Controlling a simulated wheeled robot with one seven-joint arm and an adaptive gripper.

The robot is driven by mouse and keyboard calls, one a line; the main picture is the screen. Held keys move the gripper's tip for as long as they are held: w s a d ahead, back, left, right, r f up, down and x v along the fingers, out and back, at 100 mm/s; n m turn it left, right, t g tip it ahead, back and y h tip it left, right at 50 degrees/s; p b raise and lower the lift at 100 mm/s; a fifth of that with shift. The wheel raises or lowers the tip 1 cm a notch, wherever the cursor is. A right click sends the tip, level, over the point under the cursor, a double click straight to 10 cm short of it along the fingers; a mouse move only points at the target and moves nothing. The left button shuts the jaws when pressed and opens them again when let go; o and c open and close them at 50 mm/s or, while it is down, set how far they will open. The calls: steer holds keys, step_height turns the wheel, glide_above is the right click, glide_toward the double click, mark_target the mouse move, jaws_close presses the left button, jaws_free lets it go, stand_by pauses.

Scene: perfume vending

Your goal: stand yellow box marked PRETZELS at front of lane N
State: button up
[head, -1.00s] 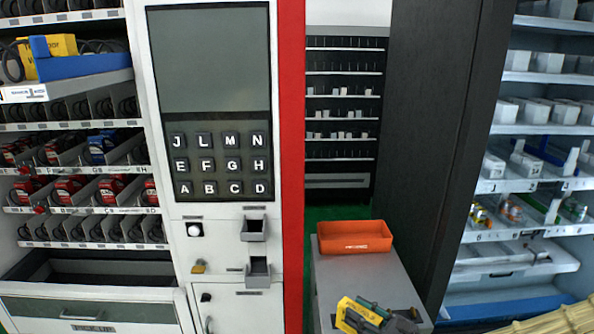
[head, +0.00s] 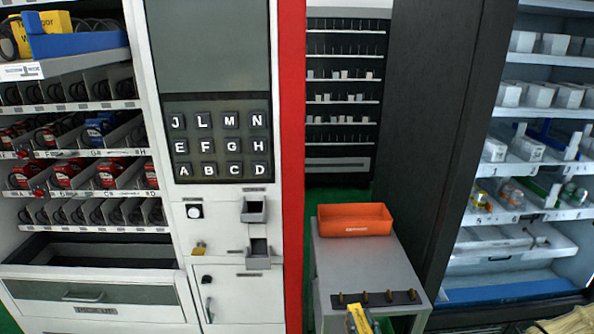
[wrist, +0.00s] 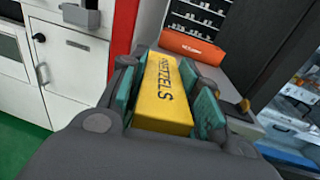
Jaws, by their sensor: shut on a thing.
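The yellow box marked PRETZELS (wrist: 163,97) is between the teal pads of my gripper (wrist: 168,92) in the wrist view. My gripper is shut on it, and the lettering faces up toward the camera. In the head view only a small part of the yellow box (head: 359,319) shows at the bottom edge, in front of the grey cart. The vending machine's shelves (head: 75,153) stand at the left, with several lanes of coiled holders. Some lane labels are readable in part, but I cannot make out a label N there. The keypad has an N button (head: 257,121).
A grey cart (head: 345,265) carries an orange tray (head: 355,219) and a dark strip with several pegs (head: 377,299). A stocked white shelf unit (head: 540,140) stands at the right.

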steer(key=shift+s+d+f+m+h, duration=0.25)
steer(key=shift+s+f+m+h, duration=0.35)
steer(key=shift+f+h, duration=0.25)
steer(key=shift+s+d+f+m+h, duration=0.25)
steer(key=shift+s+f+m+h, duration=0.25)
steer(key=shift+s+f+h, duration=0.35)
steer(key=shift+w, duration=0.1)
steer(key=shift+d+f, duration=0.1)
